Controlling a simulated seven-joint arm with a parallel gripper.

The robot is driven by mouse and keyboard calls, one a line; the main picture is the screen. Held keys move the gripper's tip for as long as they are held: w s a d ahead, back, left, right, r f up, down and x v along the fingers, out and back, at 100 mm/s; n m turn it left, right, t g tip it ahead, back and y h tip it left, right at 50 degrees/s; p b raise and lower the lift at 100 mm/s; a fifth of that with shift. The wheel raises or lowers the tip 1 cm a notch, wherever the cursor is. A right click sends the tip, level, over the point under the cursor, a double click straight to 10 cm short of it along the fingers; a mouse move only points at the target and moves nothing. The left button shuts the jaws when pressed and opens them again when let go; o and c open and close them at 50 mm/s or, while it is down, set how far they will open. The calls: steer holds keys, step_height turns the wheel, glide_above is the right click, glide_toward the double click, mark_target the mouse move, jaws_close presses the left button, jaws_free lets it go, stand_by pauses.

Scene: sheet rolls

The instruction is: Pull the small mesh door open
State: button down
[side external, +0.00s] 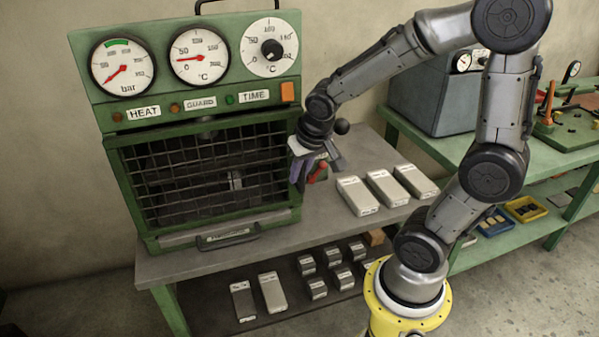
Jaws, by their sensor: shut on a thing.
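The small mesh door (160,173) is a black wire grid in a green frame on the front of the green machine (205,112). It covers the chamber opening and looks shut or nearly shut; a small gap cannot be told. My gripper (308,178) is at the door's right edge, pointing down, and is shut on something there. A red part (318,172) shows beside the fingers. The fingers hide most of the held part, which looks like the door's handle. A small pale block (236,181) shows behind the mesh.
Three pale blocks (357,195) stand on the grey bench right of my gripper. A dark handle (230,237) sticks out below the door. More pale blocks (271,292) lie on the lower shelf. The bench strip before the machine is clear.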

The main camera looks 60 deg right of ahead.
stand_by(0.8)
steer(key=shift+s+a+r, duration=0.1)
steer(key=shift+s+a, duration=0.4)
steer(key=shift+a, duration=0.25)
steer(key=s+a+m+g+h, duration=0.1)
steer(key=s+a+m, duration=0.3)
steer(key=a, duration=0.9)
steer(key=s+a+m+g+h, duration=0.15)
steer(key=s+a+m, duration=0.3)
steer(key=a, duration=0.85)
steer(key=w+a, duration=0.4)
steer(key=a, duration=0.4)
steer(key=w+a+m+g, duration=0.1)
steer(key=w+a, duration=0.3)
steer(key=a, duration=0.4)
steer(key=w+a+m, duration=0.1)
steer(key=w+a, duration=0.3)
steer(key=a, duration=0.4)
steer(key=shift+w+a+y, duration=0.3)
steer(key=shift+w+y, duration=0.05)
steer(key=shift+w, duration=0.05)
steer(key=shift+m, duration=0.25)
